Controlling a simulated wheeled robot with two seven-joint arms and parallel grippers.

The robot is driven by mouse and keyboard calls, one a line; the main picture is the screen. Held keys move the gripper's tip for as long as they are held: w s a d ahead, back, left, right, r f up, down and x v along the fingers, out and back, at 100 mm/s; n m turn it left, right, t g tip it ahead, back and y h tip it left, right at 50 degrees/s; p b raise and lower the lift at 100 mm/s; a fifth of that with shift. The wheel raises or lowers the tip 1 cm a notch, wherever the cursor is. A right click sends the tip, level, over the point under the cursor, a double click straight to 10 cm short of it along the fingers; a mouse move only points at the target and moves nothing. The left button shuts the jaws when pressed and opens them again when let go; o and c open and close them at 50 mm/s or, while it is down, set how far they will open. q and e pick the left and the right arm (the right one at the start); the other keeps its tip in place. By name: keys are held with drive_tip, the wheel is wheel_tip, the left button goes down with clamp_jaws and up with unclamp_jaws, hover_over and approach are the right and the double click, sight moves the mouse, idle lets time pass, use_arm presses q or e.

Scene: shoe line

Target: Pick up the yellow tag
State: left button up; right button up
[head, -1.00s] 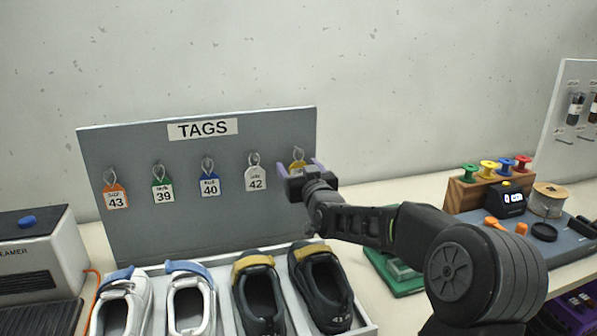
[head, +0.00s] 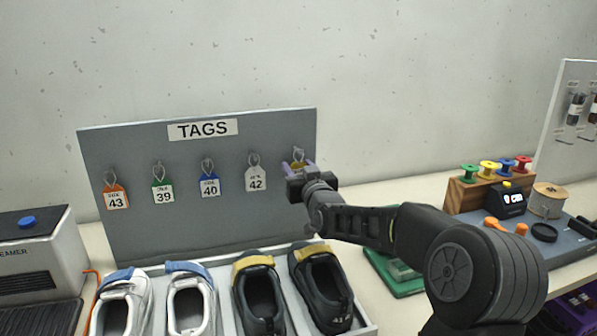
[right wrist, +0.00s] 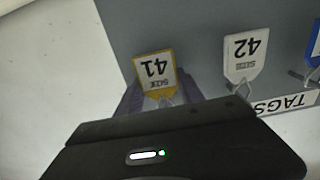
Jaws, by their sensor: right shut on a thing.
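The yellow tag (head: 298,164) hangs at the right end of the grey TAGS board and is mostly hidden behind my right gripper (head: 300,171) in the head view. The right wrist view shows the yellow tag (right wrist: 156,69) upside down, with a white face reading 41, between the purple fingers of my right gripper (right wrist: 154,90). The right gripper is shut on the tag, which is still at the board by its loop. My left gripper is not in view.
Orange, green, blue and white tags hang left of it; the white 42 tag (head: 256,178) is nearest. A tray (head: 367,326) with two white and two black shoes stands below the board (head: 230,222). A spool rack (head: 463,195) stands at the right.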

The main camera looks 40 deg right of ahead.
drive_tip(key=shift+r, duration=0.8)
drive_tip(key=b+v, duration=0.4)
drive_tip(key=v, duration=1.4)
drive_tip(key=shift+f, duration=0.1)
idle(0.6)
